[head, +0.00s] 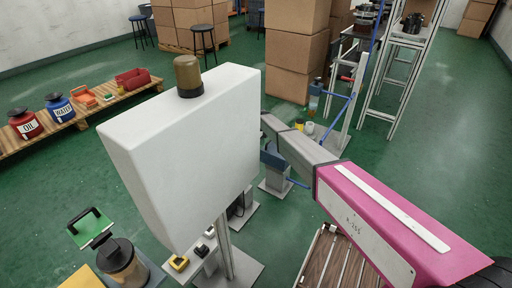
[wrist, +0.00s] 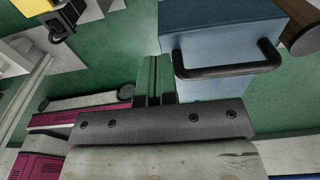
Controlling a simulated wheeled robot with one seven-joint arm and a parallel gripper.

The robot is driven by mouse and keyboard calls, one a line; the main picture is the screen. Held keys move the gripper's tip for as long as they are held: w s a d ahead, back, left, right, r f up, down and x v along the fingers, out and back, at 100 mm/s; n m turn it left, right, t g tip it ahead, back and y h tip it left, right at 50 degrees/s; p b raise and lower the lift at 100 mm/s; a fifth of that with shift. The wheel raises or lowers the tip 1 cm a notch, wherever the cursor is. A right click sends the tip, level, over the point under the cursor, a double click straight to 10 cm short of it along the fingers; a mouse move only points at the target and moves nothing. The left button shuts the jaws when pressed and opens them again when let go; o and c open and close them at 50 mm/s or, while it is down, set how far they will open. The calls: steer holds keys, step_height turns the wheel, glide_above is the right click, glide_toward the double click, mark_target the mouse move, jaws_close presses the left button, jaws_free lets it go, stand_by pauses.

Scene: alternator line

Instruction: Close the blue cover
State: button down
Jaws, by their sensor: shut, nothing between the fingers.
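In the wrist view, a blue box-like part (wrist: 215,22) with a lighter blue face carries a black bar handle (wrist: 228,71); I take it for the blue cover. Whether it stands open or shut cannot be told from this angle. My gripper (wrist: 154,66) is shut and empty, with its fingers just left of the handle, apparently not holding it. In the head view, my arm's far end passes behind a large white cabinet (head: 180,150), which hides my fingertips. I cannot clearly make out the cover in the head view.
The white cabinet stands on a post close to the arm, with a brown beacon (head: 188,77) on top. A pallet (head: 62,128) with oil and water cans is at left. Stacked cartons (head: 297,52) and a shelf are behind.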

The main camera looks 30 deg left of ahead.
step_height(320, 180, up, 10)
steer(key=a, duration=0.2)
steer(key=shift+a, duration=0.4)
